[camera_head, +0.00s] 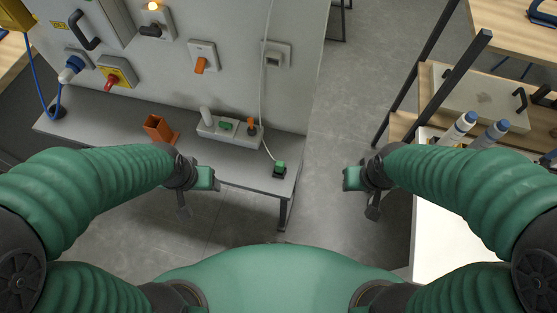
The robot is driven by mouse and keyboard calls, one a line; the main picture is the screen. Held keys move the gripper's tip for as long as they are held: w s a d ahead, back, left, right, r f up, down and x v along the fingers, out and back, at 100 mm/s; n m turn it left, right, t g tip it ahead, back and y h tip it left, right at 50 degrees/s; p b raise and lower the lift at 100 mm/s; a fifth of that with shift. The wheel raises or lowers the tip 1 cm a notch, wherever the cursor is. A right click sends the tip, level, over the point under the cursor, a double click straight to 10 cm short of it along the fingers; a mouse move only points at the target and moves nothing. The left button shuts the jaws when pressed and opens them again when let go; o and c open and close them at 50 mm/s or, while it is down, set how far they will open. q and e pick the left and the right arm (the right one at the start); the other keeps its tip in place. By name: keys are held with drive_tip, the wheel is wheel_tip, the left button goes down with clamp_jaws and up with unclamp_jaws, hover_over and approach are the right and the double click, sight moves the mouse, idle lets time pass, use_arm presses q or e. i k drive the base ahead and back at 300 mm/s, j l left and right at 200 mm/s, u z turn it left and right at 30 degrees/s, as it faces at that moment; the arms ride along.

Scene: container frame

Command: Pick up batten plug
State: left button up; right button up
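A small dark plug-like piece with a green top (279,169) sits near the front right corner of the grey bench, at the lower end of a thin white cable; I take it to be the batten plug.
The grey bench (90,128) carries an orange bracket (159,129). A grey panel (225,80) with switches and sockets rises behind. At right, a wooden shelf unit (450,70) and a white surface (450,230) holding blue-capped bottles (460,127) stand. Floor between is clear.

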sight(280, 166)
drive_tip(key=j+z, duration=0.15)
drive_tip(key=z, duration=1.2)
drive_tip(key=k+j+z, duration=0.2)
drive_tip(key=k+j, duration=0.05)
drive_tip(key=j, duration=0.1)
